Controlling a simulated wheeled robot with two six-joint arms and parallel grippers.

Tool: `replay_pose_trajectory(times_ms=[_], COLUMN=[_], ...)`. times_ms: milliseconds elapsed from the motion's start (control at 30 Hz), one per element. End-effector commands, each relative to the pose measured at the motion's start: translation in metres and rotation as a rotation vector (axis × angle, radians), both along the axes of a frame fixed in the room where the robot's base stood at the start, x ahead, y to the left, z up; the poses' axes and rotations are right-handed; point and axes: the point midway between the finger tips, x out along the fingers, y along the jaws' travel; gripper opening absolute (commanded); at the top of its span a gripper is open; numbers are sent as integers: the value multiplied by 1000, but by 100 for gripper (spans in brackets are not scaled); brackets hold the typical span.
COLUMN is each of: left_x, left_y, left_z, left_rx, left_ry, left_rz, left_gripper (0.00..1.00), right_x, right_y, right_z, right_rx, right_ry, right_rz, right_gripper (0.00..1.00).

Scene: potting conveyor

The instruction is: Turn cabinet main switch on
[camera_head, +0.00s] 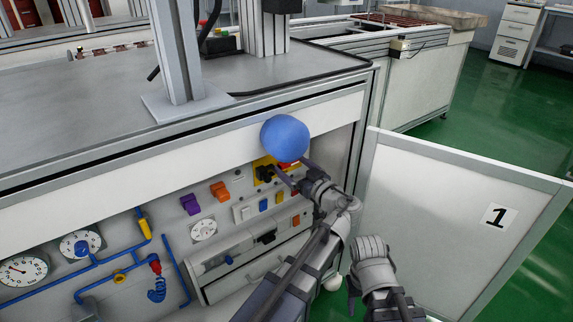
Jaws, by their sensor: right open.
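The cabinet main switch appears to be the black rotary knob (264,173) on a yellow plate, with a red part (288,164) beside it, on the cabinet's front panel. The knob's exact setting is too small to read. A blue ball-shaped thing (285,137) shows just above the switch and hides part of the panel's top edge.
The cabinet door (440,205), marked 1, stands open at the right. Purple (190,204) and orange (220,191) switches, gauges (24,270) and blue pipes (70,279) lie left on the panel. A grey worktop (90,100) overhangs it. Green floor (480,100) is free beyond the door.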

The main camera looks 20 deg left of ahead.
Motion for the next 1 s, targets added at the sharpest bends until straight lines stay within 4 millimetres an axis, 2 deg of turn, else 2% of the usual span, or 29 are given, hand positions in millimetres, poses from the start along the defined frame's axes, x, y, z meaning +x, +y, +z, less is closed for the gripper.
replay_pose_trajectory(times_ms=[100,767,1000], left_x=[0,0,0], left_y=[0,0,0], left_z=[0,0,0], left_rx=[0,0,13], left_ry=[0,0,17], left_rz=[0,0,0], left_gripper=[100,26,24], right_x=[0,0,0], right_y=[0,0,0], right_z=[0,0,0], right_rx=[0,0,0], right_ry=[0,0,0], right_rz=[0,0,0], right_gripper=[50,50,50])
